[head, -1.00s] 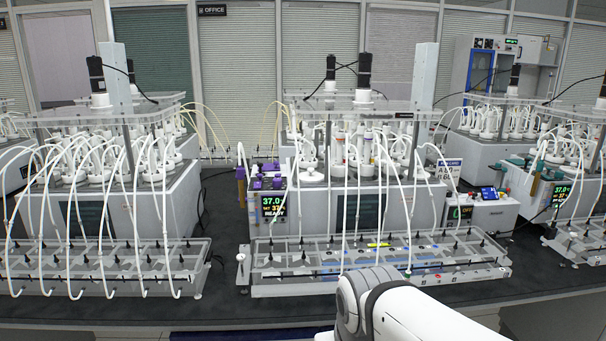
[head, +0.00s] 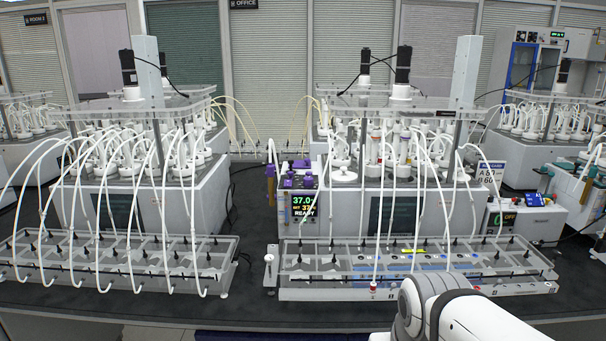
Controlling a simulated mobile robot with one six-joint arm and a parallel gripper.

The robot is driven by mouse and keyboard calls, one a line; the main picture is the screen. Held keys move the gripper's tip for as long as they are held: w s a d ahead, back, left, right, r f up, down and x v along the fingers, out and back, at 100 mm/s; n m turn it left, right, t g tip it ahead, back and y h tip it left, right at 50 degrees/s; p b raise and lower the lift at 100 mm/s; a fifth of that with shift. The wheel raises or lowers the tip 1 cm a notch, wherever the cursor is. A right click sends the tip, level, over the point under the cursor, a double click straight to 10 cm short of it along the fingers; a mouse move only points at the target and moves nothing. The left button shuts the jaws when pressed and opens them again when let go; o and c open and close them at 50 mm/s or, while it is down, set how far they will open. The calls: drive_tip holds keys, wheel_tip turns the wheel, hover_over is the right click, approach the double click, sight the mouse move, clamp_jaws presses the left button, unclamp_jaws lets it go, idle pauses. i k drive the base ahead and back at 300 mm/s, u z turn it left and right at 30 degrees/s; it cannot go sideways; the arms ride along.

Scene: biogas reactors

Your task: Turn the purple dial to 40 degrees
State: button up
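A small control unit (head: 304,207) stands at the left end of the middle reactor. Its display reads 37.0 in green, with a set value of about 37 and READY below. Several purple parts sit on top of and around this unit, such as the purple piece (head: 289,182). They are too small to tell which is the purple dial or what angle it points to. My gripper is out of view; only my white arm shows at the bottom right, in front of the middle rack.
A clear tube rack (head: 411,292) lies in front of the middle reactor, and another rack (head: 120,275) lies to the left. A gap of dark bench (head: 252,290) is free between them. White tubes arch over both racks. A white box (head: 530,221) with a small screen stands at right.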

sight(308, 181)
drive_tip(key=i, duration=0.9)
drive_tip(key=z, duration=0.05)
